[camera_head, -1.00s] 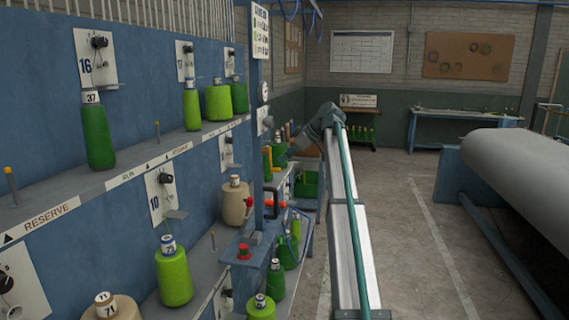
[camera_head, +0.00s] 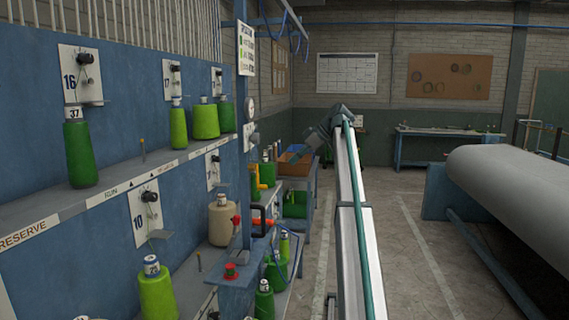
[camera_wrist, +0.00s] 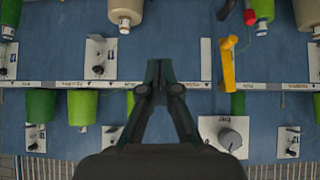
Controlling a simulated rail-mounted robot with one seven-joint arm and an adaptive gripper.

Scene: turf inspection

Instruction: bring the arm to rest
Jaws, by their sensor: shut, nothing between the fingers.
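My gripper (camera_wrist: 158,88) shows in the wrist view, its fingertips together and nothing between them. The wrist view looks upside down at the blue rack (camera_wrist: 250,120), and the gripper shows in front of its labelled shelf edge. A yellow handle (camera_wrist: 228,62) is to the right of the fingertips, apart from them. In the head view my arm (camera_head: 348,200) rises in the middle, and its far end reaches left toward the rack. The fingers cannot be made out there.
Green yarn cones (camera_head: 79,152) stand on the rack shelves at left, with a beige cone (camera_head: 222,222) below. A large grey roll (camera_head: 520,185) lies at right. Floor (camera_head: 415,260) between is clear.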

